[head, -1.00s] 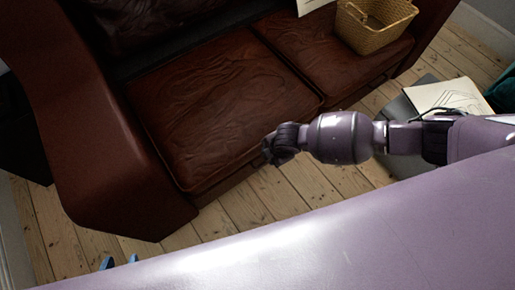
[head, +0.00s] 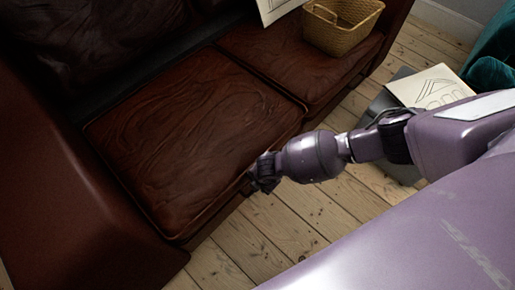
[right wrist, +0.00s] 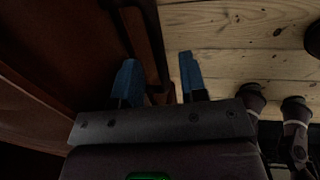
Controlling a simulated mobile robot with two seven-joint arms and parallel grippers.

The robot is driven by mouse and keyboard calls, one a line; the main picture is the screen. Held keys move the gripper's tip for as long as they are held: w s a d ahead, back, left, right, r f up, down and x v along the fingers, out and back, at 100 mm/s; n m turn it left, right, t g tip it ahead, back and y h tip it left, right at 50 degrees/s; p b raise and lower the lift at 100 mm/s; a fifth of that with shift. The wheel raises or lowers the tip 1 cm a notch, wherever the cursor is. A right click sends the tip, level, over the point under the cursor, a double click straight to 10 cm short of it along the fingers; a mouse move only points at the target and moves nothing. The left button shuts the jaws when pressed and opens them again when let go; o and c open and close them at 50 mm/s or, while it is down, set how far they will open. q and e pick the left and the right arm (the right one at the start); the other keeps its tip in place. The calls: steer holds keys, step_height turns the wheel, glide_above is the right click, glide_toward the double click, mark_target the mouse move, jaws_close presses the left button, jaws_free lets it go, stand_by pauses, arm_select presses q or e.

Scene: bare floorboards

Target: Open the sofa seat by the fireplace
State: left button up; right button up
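The dark red-brown leather sofa shows in the head view, with its near seat cushion (head: 190,140) lying flat and closed in the frame. My right gripper (head: 264,172) is at the front edge of this cushion, near its right front corner. In the right wrist view its two blue fingers (right wrist: 157,62) are spread apart. A dark reddish strip of the sofa front (right wrist: 148,45) runs up between them or just beyond; contact cannot be told. My left gripper is not in view. No fireplace shows.
A wicker basket (head: 341,30) stands on the far seat cushion (head: 285,65), beside a paper sheet (head: 277,8). A drawing (head: 428,86) lies on a grey object at right, near teal fabric (head: 492,58). Bare floorboards (head: 265,235) lie in front of the sofa. The sofa arm (head: 70,200) is at left.

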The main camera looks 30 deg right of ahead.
steer(key=shift+w+f, duration=0.2)
steer(key=shift+f, duration=0.5)
jaws_close()
